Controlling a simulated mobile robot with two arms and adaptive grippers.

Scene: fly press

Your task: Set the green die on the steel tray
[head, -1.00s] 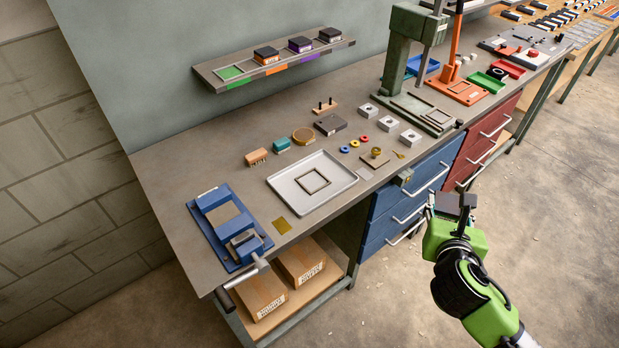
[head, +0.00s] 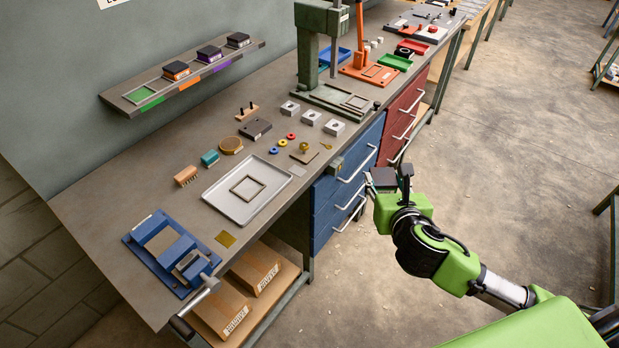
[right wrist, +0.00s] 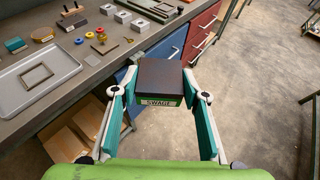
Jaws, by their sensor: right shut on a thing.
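The green die (right wrist: 160,84), a block with a dark top and a green lower band on a pale label reading "SWAGE", is held in my right gripper (right wrist: 159,100). In the head view my right gripper (head: 384,184) is in the air off the front of the bench, right of the blue drawers, and its fingers partly hide the die. The steel tray (head: 217,203) lies on the bench to the left of it, with an empty square frame on its floor; its right part also shows in the right wrist view (right wrist: 62,79). My left gripper is not in view.
A blue vice (head: 170,250) stands left of the tray near the bench end. A brush, a teal block, a round tin and small rings lie behind the tray. A wall shelf (head: 185,80) holds several dies and an empty green-marked place (head: 140,95). A green press (head: 325,95) stands further right.

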